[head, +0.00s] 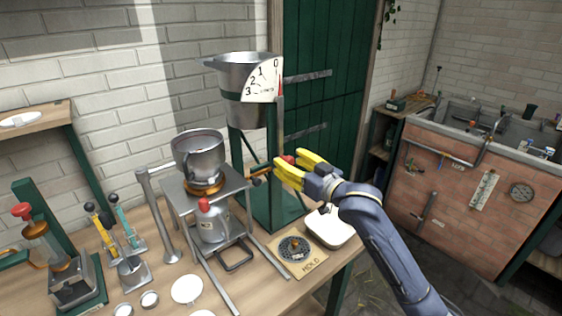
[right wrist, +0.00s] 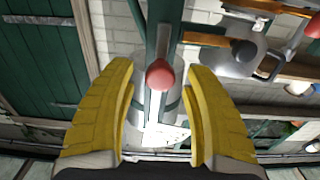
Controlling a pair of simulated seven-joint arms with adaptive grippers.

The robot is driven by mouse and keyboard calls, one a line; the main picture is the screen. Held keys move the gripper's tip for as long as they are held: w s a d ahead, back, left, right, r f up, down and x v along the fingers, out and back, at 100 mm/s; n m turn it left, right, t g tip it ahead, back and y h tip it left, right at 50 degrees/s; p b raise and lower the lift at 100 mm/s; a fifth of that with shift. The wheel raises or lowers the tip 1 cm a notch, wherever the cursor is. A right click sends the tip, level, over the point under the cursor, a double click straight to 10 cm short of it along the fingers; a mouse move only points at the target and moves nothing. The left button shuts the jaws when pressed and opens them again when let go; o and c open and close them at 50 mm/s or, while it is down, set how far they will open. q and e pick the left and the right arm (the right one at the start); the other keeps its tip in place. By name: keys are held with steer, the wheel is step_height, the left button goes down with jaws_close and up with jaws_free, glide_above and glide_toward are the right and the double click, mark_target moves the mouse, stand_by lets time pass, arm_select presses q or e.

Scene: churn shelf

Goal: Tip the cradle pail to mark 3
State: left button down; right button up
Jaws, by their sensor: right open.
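The cradle pail (head: 245,75) is a grey metal bucket hung upright in a green stand (head: 240,150) at the back. Its white dial (head: 264,83) is marked 0 to 3, and a red pointer (head: 281,80) stands by the 0. A lever with a red knob (head: 288,160) hangs below the pail. My right gripper (head: 287,158) has yellow fingers and is open at the knob. In the right wrist view the knob (right wrist: 160,74) lies between the spread fingers, with gaps on both sides. My left gripper is not in view.
A metal pot (head: 200,152) sits on a rack (head: 176,190) left of the stand. Levers and a red-knobbed press (head: 45,240) crowd the left.

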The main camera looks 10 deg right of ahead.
steer(key=shift+w+a, duration=0.2)
steer(key=shift+w, duration=0.2)
steer(key=shift+o, duration=0.2)
jaws_close()
stand_by(0.4)
